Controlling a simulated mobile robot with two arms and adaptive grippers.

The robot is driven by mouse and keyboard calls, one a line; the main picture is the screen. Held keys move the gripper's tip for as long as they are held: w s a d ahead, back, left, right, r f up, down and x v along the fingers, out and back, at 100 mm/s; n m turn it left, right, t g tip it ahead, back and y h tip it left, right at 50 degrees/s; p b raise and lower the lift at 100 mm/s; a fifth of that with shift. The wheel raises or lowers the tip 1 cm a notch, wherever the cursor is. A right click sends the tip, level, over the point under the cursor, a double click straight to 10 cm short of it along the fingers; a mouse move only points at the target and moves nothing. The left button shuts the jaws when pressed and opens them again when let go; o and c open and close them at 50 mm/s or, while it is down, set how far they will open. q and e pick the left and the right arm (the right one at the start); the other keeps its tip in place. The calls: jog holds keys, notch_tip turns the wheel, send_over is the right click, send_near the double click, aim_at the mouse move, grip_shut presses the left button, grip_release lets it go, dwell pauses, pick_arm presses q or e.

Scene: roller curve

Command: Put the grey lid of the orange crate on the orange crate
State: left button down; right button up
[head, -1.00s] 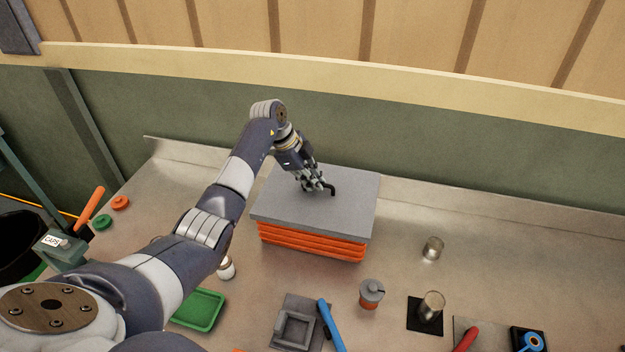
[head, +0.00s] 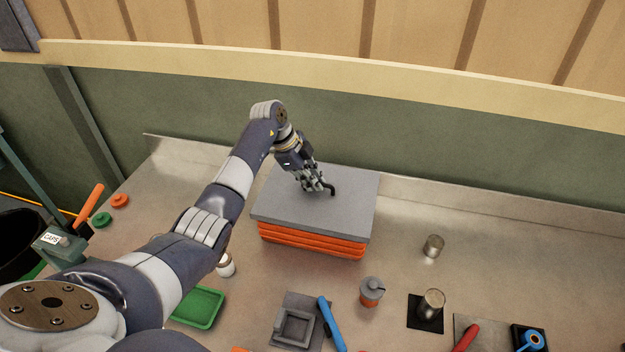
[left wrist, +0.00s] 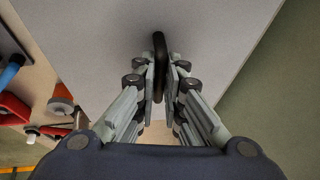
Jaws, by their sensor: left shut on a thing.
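The grey lid (head: 347,190) lies over the top of the orange crate (head: 312,243) in the head view. It looks level, and whether a thin gap is left between lid and crate I cannot tell. My left gripper (head: 325,187) is shut on the lid's dark handle, near the middle of the lid. In the left wrist view the handle (left wrist: 159,66) stands between the two fingers of the left gripper (left wrist: 160,85), with the pale lid (left wrist: 90,50) behind. My right gripper is not in view.
Right of the crate stand a metal cylinder (head: 433,246) and a grey-orange pot (head: 371,291). In front lie a green tray (head: 198,308), a grey square fixture (head: 296,325) and a blue-handled tool (head: 331,323). A raised bench edge runs behind.

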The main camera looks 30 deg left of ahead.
pick_arm(q)
jog(key=c, duration=1.6)
grip_release()
jog(key=o, duration=0.5)
jog(key=shift+o, duration=0.2)
jog(key=shift+r+p, duration=0.3)
jog(key=shift+r, duration=4.2)
